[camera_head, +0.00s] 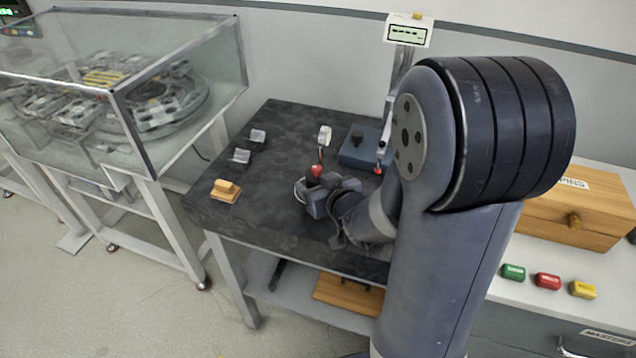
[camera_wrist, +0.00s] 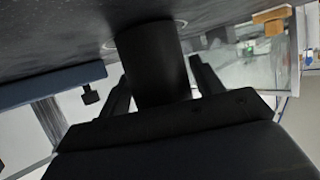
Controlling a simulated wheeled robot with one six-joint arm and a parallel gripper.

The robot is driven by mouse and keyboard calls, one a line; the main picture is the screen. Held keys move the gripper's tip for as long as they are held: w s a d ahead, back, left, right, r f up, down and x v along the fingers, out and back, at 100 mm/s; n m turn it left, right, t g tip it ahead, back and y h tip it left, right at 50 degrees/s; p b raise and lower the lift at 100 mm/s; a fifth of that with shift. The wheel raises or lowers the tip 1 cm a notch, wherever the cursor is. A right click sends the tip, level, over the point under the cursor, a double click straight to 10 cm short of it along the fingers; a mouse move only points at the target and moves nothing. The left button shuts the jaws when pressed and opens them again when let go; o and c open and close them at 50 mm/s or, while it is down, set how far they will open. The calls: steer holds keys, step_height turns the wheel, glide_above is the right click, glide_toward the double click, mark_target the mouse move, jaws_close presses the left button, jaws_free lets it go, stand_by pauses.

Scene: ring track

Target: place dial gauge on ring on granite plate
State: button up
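The dial gauge (camera_head: 324,135) has a pale head above a thin stem and a red knob. In the head view it rises beside my gripper (camera_head: 319,196), which is low over the dark granite plate (camera_head: 265,190). In the wrist view a dark cylinder, seemingly the gauge's base (camera_wrist: 155,60), stands between the fingers of my gripper (camera_wrist: 160,75). Narrow light gaps show beside it, so the fingers look open around it.
A blue-based stand (camera_head: 358,152) is close behind my gripper. A glass case (camera_head: 180,110) stands left, a wooden box (camera_head: 570,215) right.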

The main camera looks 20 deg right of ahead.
steer(key=shift+o, duration=0.8)
steer(key=p+v, duration=0.1)
steer(key=v, duration=0.3)
steer(key=r+p+v, duration=0.1)
steer(key=v, duration=0.4)
steer(key=shift+w+r, duration=0.1)
steer(key=shift+p+v, duration=0.35)
steer(key=shift+v, duration=0.45)
steer(key=shift+a, duration=0.1)
steer(key=b+x, duration=0.1)
steer(key=x, duration=0.4)
steer(key=f+b+x, duration=0.1)
steer(key=b+x, duration=0.1)
steer(key=x, duration=0.4)
steer(key=shift+f, duration=0.15)
steer(key=shift+s+r+p, duration=0.3)
steer(key=shift+p, duration=0.05)
